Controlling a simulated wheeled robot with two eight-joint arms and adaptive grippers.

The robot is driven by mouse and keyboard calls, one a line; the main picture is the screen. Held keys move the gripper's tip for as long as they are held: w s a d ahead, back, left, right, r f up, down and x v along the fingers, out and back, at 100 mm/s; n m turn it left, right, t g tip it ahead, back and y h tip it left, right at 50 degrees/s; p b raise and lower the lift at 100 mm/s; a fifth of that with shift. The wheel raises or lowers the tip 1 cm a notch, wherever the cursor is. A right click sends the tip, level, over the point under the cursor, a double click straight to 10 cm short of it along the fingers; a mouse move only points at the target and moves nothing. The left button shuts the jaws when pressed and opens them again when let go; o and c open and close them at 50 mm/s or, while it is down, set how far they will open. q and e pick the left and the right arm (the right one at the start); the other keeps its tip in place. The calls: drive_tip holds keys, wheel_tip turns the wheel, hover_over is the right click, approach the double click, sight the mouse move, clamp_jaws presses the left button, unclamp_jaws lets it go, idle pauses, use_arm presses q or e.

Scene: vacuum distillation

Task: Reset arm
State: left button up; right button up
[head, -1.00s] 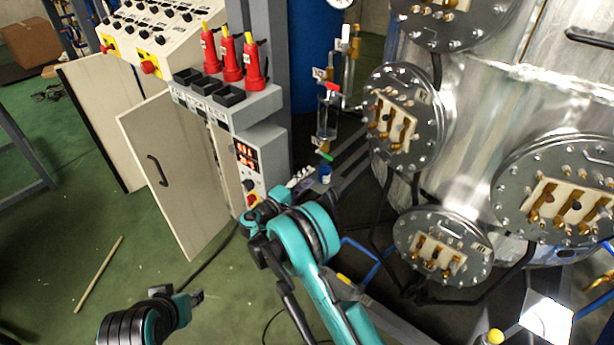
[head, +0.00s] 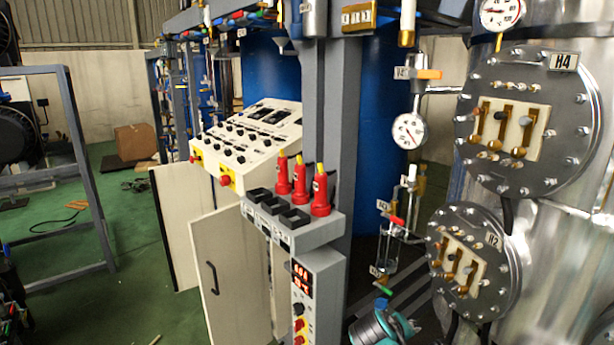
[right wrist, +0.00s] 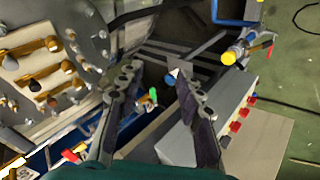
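My right gripper (right wrist: 155,82) shows in the right wrist view with its two dark fingers spread apart and nothing held between them. Behind the gap are a green-handled valve and a blue cap, beyond the fingertips. My left gripper is in neither current view.
A control console (head: 250,135) and three red handles (head: 299,183) on a grey holder stand in the middle. A metal vessel with round flanges (head: 470,262) and gauges (head: 408,131) stands at right. A cabinet door (head: 228,270) hangs open. Green floor (head: 120,260) is mostly clear at left.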

drive_tip(key=s+a+f+m+y, duration=0.1)
drive_tip(key=s+a+m+y, duration=0.1)
drive_tip(key=s, duration=0.8)
drive_tip(key=s+a+f+m+y, duration=0.1)
drive_tip(key=s+a+y, duration=0.3)
drive_tip(key=s, duration=0.6)
drive_tip(key=shift+s+f+m, duration=0.35)
drive_tip(key=shift+m, duration=0.05)
